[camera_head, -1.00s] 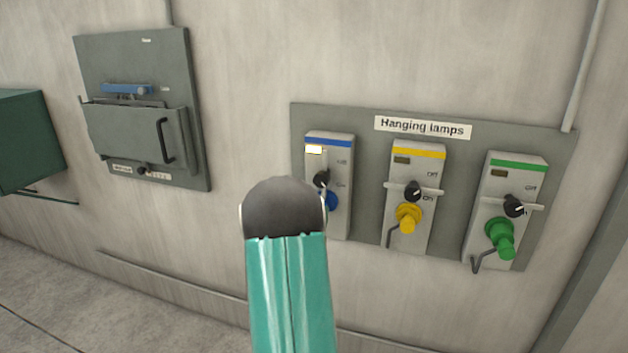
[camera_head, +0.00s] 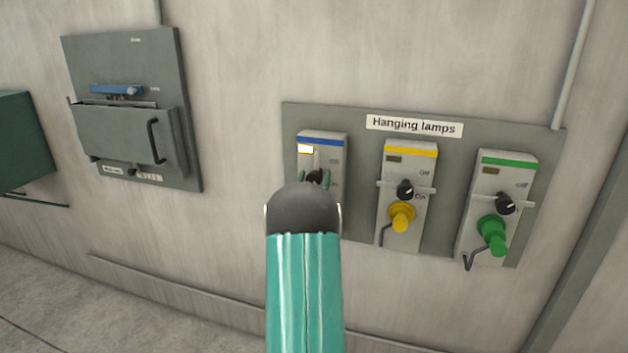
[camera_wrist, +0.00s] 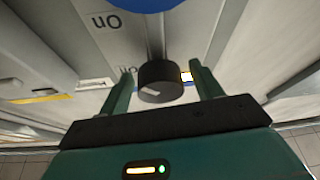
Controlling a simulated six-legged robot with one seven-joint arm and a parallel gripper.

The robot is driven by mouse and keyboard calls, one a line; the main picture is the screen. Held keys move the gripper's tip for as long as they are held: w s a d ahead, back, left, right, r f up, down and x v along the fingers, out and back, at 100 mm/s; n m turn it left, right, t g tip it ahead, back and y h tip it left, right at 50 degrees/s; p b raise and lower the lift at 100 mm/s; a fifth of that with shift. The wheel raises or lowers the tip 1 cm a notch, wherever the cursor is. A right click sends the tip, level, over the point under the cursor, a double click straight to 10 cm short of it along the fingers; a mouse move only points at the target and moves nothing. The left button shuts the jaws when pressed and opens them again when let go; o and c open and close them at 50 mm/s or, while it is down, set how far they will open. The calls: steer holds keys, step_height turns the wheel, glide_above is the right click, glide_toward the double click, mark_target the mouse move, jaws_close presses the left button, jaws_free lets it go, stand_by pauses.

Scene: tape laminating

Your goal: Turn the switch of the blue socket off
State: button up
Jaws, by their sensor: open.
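The blue socket (camera_head: 334,153) is a grey box with a blue stripe and a lit whitish indicator, at the left of the grey panel in the head view. My gripper (camera_head: 318,177) is at its switch, and my arm hides the socket's lower part. In the wrist view my gripper (camera_wrist: 162,72) is open, with one green finger on each side of the black switch knob (camera_wrist: 160,84). The fingers are not closed on the knob. "On" lettering shows near the knob, and part of the blue plug (camera_wrist: 135,3) shows at the top edge.
The panel (camera_head: 362,150) is labelled "Hanging lamps". A yellow socket (camera_head: 423,165) and a green socket (camera_head: 512,170) stand to the right, each with a protruding plug and dark indicator. A grey box (camera_head: 120,130) with a handle is on the wall at left.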

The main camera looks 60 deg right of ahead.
steer(key=shift+c, duration=0.5)
steer(key=c, duration=1.3)
steer(key=shift+n, duration=0.5)
steer(key=n+t, duration=0.1)
steer(key=n, duration=0.1)
steer(key=n+t+y, duration=0.1)
steer(key=n, duration=0.2)
steer(key=shift+w+t, duration=0.1)
steer(key=shift+t, duration=0.3)
steer(key=n+y, duration=0.1)
steer(key=n, duration=0.2)
steer(key=n+t+y, duration=0.1)
steer(key=n, duration=0.1)
steer(key=shift+n+t, duration=0.3)
steer(key=shift+n, duration=0.1)
steer(key=n+y, duration=0.2)
steer(key=n, duration=0.3)
steer(key=n+y, duration=0.1)
steer(key=n, duration=0.3)
steer(key=shift+f+n+y, duration=0.1)
steer(key=shift+n+y, duration=0.2)
steer(key=shift+y, duration=0.1)
